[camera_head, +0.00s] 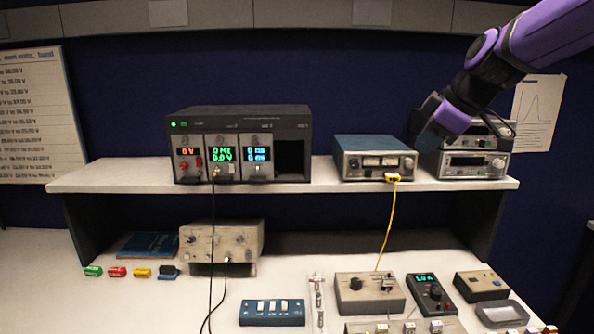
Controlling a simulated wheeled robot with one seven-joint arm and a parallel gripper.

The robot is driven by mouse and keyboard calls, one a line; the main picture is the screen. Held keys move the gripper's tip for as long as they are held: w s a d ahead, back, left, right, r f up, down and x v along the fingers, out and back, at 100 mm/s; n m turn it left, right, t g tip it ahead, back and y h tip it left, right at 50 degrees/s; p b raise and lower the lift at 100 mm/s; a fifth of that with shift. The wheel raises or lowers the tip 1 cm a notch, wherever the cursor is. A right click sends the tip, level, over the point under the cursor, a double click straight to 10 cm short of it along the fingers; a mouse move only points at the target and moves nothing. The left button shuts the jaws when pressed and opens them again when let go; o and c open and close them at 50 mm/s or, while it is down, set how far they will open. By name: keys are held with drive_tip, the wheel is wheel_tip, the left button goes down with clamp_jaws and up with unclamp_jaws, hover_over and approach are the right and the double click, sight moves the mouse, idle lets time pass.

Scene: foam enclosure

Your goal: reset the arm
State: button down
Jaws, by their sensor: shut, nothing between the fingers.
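My arm is purple and dark grey and reaches in from the upper right. My gripper (428,140) is shut and empty. In the head view it shows in front of the right part of the shelf, by the right end of a blue-topped instrument and the left side of a stacked pair of instruments. I cannot tell whether it touches either of them. The arm covers part of the stacked pair.
A white shelf (125,178) carries a black modular instrument (240,122), the blue-topped instrument (372,145) with a yellow cable (391,222), and the stacked instruments (470,165). Boxes, a switch panel (271,312) and a tray (502,314) crowd the bench below.

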drive_tip(key=s+d+f+m+h, duration=0.1)
drive_tip(key=s+m, duration=0.5)
drive_tip(key=s, duration=0.6)
drive_tip(key=s+d+f+m+h, duration=0.2)
drive_tip(key=s+m, duration=0.4)
drive_tip(key=s, duration=0.7)
wheel_tip(320, 180, down, 2)
drive_tip(key=shift+d+f+h, duration=0.15)
drive_tip(key=shift+d+h, duration=0.15)
drive_tip(key=shift+d, duration=0.45)
drive_tip(key=shift+s, duration=0.1)
